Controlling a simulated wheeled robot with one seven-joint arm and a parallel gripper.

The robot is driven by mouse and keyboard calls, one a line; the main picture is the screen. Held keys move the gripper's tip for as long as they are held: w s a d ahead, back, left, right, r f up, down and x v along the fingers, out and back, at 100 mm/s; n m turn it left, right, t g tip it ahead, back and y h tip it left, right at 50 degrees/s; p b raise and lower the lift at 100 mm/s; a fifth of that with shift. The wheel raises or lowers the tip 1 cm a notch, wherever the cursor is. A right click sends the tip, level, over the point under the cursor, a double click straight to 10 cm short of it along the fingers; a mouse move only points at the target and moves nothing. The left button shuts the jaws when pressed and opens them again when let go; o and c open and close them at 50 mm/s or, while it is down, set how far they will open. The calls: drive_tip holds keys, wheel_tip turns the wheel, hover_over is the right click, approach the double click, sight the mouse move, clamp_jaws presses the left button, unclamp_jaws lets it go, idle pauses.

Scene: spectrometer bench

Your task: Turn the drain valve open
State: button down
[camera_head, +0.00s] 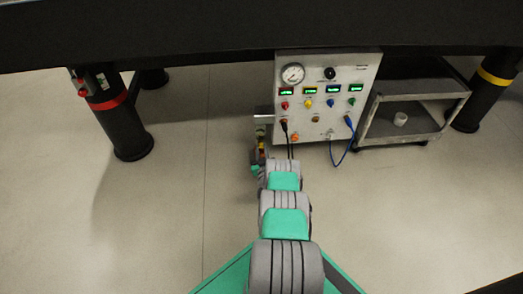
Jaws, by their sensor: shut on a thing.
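My arm reaches forward to the lower left side of a white control panel box (328,75). My gripper (262,131) is at that side, small and partly hidden by my own wrist. It is shut on a small part there that I take to be the drain valve. A pale horizontal bar (263,117) shows just above the gripper, beside the panel's left edge. I cannot tell whether it belongs to the valve, nor which way the valve is turned.
The panel carries a round gauge (292,74), coloured knobs and green displays. A black cable (285,128) and a blue cable (352,135) hang from it. A grey cart (412,105) stands to its right. A dark bench (200,35) spans above.

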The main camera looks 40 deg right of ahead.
drive_tip(key=shift+m, duration=0.4)
drive_tip(key=shift+m+b, duration=1.9)
drive_tip(key=shift+m, duration=2.1)
drive_tip(key=c, duration=1.2)
unclamp_jaws()
